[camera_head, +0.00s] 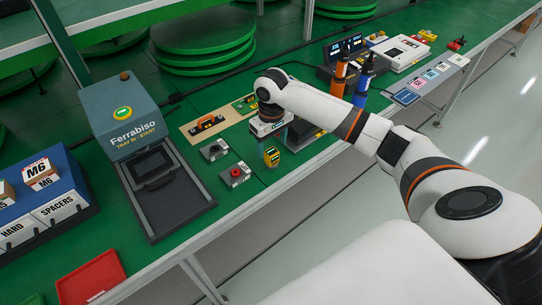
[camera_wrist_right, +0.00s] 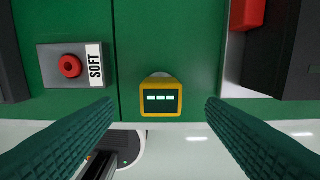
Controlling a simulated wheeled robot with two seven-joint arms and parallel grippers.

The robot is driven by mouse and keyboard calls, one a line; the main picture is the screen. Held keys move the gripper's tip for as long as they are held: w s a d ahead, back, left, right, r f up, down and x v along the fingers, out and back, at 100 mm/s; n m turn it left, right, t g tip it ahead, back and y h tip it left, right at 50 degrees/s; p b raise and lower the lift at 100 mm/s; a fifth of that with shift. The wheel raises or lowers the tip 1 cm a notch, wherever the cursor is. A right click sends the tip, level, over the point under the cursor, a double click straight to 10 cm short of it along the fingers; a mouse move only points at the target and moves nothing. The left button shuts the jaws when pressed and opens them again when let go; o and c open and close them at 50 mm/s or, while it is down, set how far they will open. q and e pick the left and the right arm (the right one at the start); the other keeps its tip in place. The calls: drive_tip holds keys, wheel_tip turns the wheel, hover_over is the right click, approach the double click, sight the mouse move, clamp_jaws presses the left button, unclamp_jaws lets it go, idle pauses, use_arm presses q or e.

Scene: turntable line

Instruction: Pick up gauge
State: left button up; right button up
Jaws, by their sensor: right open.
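The gauge (camera_head: 271,156) is a small yellow block standing near the front edge of the green bench. In the right wrist view, the gauge (camera_wrist_right: 162,98) shows a dark screen with pale dashes, and a pale round part shows behind it. My right gripper (camera_head: 268,128) is above and close to the gauge in the head view. In the right wrist view, its two dark green fingers (camera_wrist_right: 160,112) are spread wide, one on each side of the gauge, with clear gaps. Nothing is held. My left gripper is not in view.
A grey box with a red button, marked SOFT (camera_wrist_right: 68,66), stands left of the gauge. A dark block (camera_wrist_right: 272,55) is to its right. Farther left are the Ferrabiso machine (camera_head: 124,115) and a red tray (camera_head: 90,279). Orange (camera_head: 339,77) and blue (camera_head: 363,82) bottles stand right.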

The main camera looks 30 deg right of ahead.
sight(272, 151)
drive_tip(key=shift+f, duration=0.55)
drive_tip(key=shift+w+f, duration=0.1)
drive_tip(key=shift+f, duration=0.15)
wheel_tip(272, 151, down, 4)
drive_tip(key=shift+f, duration=0.6)
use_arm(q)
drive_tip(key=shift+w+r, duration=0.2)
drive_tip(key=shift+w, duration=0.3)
use_arm(e)
drive_tip(key=shift+c, duration=0.2)
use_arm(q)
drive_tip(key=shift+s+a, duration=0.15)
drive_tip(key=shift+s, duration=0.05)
use_arm(e)
drive_tip(key=c, duration=1.2)
